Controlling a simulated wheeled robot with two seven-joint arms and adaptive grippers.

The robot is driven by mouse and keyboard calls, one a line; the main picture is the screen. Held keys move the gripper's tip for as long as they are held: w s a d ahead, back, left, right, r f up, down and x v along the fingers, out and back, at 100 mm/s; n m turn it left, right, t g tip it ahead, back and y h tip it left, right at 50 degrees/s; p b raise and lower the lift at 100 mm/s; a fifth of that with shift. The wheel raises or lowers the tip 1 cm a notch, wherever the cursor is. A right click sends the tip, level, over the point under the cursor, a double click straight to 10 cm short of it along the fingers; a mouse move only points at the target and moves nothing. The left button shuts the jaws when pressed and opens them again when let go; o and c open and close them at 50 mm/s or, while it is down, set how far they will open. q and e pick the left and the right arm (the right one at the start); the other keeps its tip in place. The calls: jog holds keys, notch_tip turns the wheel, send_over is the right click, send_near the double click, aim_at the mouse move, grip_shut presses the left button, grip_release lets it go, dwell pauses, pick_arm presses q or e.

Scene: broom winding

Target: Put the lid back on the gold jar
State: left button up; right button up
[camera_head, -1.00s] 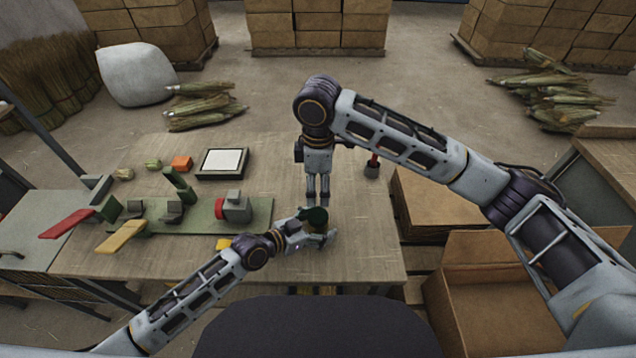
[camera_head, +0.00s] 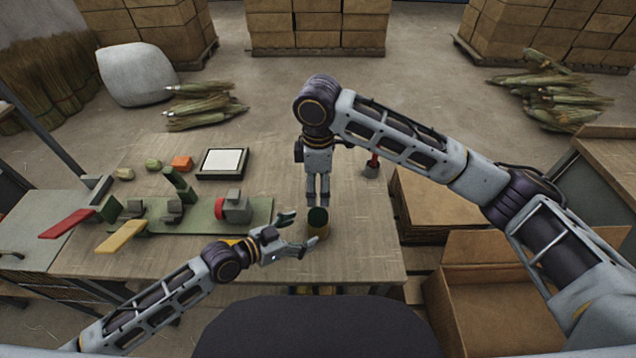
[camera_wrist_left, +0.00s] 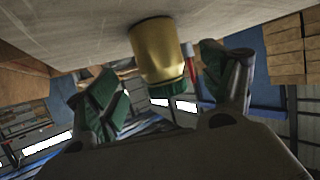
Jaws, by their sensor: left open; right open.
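The gold jar (camera_head: 318,232) stands upright on the table in front of my right gripper. A dark green lid (camera_head: 317,215) appears to sit on its mouth; whether it is fully seated I cannot tell. In the left wrist view the jar (camera_wrist_left: 156,50) appears upside down, with the green lid (camera_wrist_left: 176,88) at its lower end. My left gripper (camera_head: 301,231) is open and empty just left of the jar, its green-padded fingers (camera_wrist_left: 165,85) spread. My right gripper (camera_head: 319,204) is open, pointing down just behind the jar.
A green board (camera_head: 180,235) with a red-faced clamp, a red lever (camera_head: 68,223) and a yellow lever (camera_head: 122,236) fills the left of the table. A framed white pad (camera_head: 222,162) lies behind it. An open cardboard box (camera_head: 490,310) stands at the right.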

pick_arm(q)
jog(key=shift+v, duration=2.4)
